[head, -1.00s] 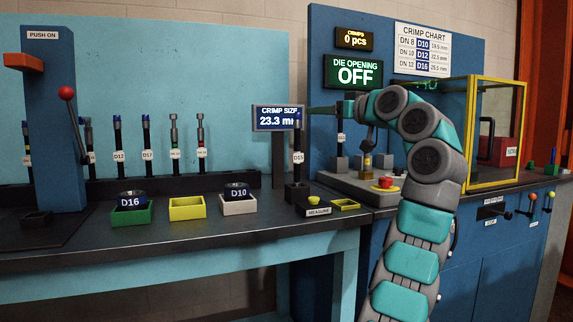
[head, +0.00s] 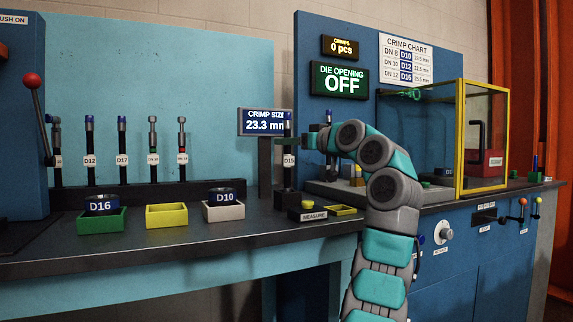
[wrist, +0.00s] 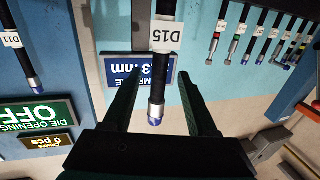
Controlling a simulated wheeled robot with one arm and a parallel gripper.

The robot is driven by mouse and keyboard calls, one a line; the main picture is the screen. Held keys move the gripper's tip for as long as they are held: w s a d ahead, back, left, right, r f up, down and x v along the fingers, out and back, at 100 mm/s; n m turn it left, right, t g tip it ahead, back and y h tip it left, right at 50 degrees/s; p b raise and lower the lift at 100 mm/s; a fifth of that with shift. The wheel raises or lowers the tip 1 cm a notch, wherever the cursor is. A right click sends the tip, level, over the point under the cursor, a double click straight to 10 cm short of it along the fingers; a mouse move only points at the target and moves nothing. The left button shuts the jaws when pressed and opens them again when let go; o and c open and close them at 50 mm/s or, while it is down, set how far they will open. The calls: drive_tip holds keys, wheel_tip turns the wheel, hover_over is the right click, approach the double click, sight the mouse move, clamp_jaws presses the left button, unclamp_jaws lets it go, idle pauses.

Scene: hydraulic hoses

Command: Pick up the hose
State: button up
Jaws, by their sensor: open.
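The D15 hose (head: 288,161), black with a blue tip and a white label, stands upright in a small holder near the middle of the bench. In the wrist view, which is upside down, the same hose (wrist: 160,78) appears between the two dark fingers. My gripper (wrist: 156,82) is open, with a gap on both sides of the hose and no clear contact. In the head view my gripper (head: 304,141) is just right of the hose's upper part. Its fingertips are small and partly hard to make out there.
A D11 hose (wrist: 15,45) is close by in the wrist view. Several hoses stand in a rack at left, including D12 (head: 91,150). A display (head: 265,122) is behind the D15 hose. Green (head: 102,222), yellow (head: 166,216) and white (head: 223,211) trays sit on the bench.

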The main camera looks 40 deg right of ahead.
drive_tip(key=w+p, duration=0.1)
drive_tip(key=w, duration=0.4)
clamp_jaws()
idle(0.4)
idle(0.9)
